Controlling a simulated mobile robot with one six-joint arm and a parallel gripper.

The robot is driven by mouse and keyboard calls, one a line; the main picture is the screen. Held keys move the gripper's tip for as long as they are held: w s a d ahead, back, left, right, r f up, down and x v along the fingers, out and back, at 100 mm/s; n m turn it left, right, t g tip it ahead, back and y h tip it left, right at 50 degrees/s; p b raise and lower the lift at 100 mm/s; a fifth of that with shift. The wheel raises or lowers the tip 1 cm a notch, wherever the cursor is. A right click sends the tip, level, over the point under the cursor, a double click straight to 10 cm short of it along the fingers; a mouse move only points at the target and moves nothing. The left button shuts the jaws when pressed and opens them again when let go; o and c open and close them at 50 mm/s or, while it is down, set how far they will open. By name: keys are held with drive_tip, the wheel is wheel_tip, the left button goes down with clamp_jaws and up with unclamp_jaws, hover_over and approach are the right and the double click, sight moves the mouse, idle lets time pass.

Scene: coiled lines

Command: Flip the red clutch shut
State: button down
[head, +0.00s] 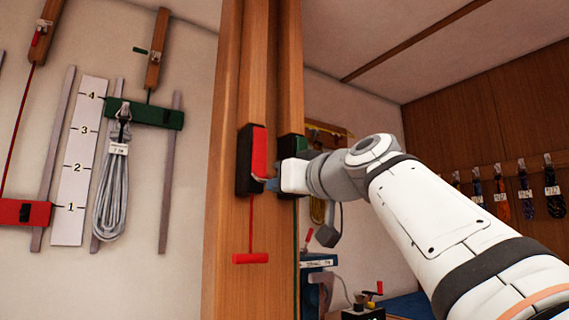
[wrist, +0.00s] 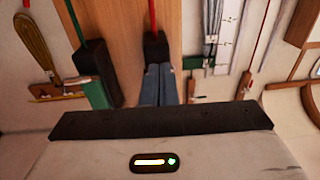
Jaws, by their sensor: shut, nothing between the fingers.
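The red clutch (head: 259,150) is a red bar on the front of a black housing (head: 243,172) fixed to a wooden post. It stands upright along the housing; I cannot tell whether it lies flush. My gripper (head: 270,184) is shut and empty, its fingertips at the clutch's lower end, apparently touching or very close. In the wrist view the shut blue-grey fingers (wrist: 158,82) point at the black housing (wrist: 156,48), and the red lever is hidden there. A red line runs from the housing to a red T-handle (head: 250,258) below.
A green clutch (head: 298,146) sits just right on the same post, partly behind my wrist; it also shows in the wrist view (wrist: 98,92). A grey coiled line (head: 112,190) and numbered board (head: 80,162) hang on the left wall. Several tagged coils hang at right.

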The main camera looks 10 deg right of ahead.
drive_tip(key=f+b+v, duration=0.1)
drive_tip(key=b+v, duration=0.4)
drive_tip(key=v, duration=0.7)
drive_tip(key=shift+s, duration=0.35)
drive_tip(key=shift+r, duration=0.1)
